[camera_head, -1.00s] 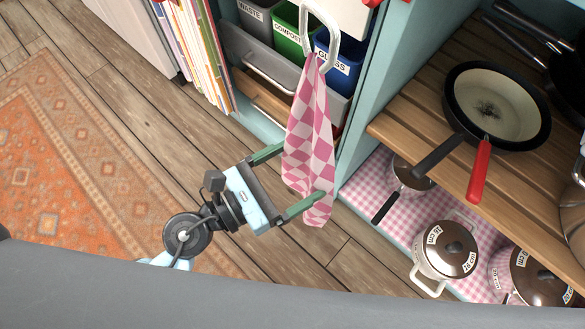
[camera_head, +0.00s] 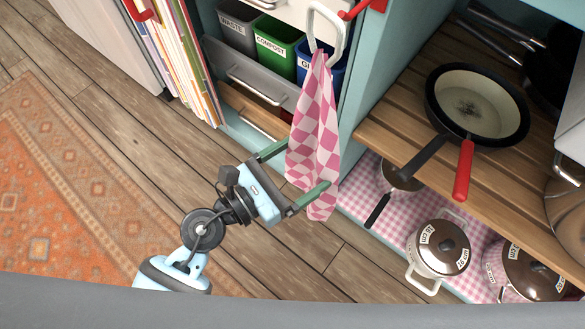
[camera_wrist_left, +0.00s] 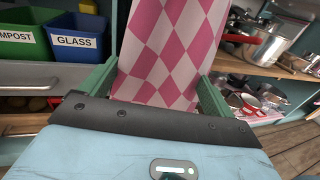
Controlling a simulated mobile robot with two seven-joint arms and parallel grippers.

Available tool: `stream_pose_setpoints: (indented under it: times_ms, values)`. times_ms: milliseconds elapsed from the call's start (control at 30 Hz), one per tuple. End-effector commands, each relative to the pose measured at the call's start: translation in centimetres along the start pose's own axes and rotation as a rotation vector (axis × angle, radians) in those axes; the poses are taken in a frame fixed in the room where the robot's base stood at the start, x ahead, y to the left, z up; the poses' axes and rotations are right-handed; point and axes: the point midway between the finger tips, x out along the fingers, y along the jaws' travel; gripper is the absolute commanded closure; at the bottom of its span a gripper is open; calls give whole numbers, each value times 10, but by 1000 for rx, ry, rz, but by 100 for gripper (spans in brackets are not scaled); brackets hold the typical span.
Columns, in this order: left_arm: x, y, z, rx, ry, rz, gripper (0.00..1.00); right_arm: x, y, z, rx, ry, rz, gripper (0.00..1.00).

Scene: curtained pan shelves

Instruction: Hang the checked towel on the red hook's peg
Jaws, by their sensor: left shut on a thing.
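The pink-and-white checked towel (camera_head: 316,140) hangs down from a pale rigid loop (camera_head: 340,40) at its top. My left gripper (camera_head: 297,172) is shut on the towel, with one green finger on each side of its lower part. The towel also fills the middle of the left wrist view (camera_wrist_left: 168,50) between the fingers (camera_wrist_left: 158,92). The red hook (camera_head: 358,10) is at the top edge of the head view, on the teal cabinet edge. The loop's top is just left of the hook's end; I cannot tell their gap in depth. My right gripper is not in view.
Bins (camera_head: 275,45) stand behind the towel over a grey drawer front (camera_head: 250,85). On the right, a wooden shelf (camera_head: 400,130) holds a pan with a red handle (camera_head: 463,170); lidded pots (camera_head: 437,250) stand below. Another red piece (camera_head: 140,10) is at upper left.

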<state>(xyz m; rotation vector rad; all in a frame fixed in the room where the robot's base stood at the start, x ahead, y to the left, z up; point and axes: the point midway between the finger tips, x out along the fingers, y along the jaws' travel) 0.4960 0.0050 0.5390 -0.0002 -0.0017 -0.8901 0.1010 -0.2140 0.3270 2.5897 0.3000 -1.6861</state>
Motion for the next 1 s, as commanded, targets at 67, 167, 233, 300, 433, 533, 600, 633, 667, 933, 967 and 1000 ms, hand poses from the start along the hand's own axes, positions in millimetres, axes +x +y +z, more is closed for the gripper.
stream_pose_setpoints:
  times_ms: [67,167,233,300,433,533,600,633,667,933,967,1000]
  values:
    - [4,1,0,0,0,0,39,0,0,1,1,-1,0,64]
    - [9,3,0,1,-1,0,39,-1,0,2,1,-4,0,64]
    - [13,4,-1,0,0,0,39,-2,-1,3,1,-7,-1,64]
    - [16,4,-1,0,-1,0,39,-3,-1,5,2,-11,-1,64]
    - [23,6,-2,0,-1,0,39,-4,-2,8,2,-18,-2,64]
    - [28,7,-2,0,-1,0,39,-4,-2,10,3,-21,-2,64]
    - [31,8,-2,1,-1,0,39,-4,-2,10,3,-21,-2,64]
    - [32,9,-3,0,0,0,39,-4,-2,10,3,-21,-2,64]
    - [34,9,-3,0,0,0,39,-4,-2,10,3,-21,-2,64]
    - [46,12,-8,-1,0,0,39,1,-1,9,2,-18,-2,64]
    - [47,13,-9,-1,0,0,39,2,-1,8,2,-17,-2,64]
    - [48,13,-10,-1,0,-1,39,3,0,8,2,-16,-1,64]
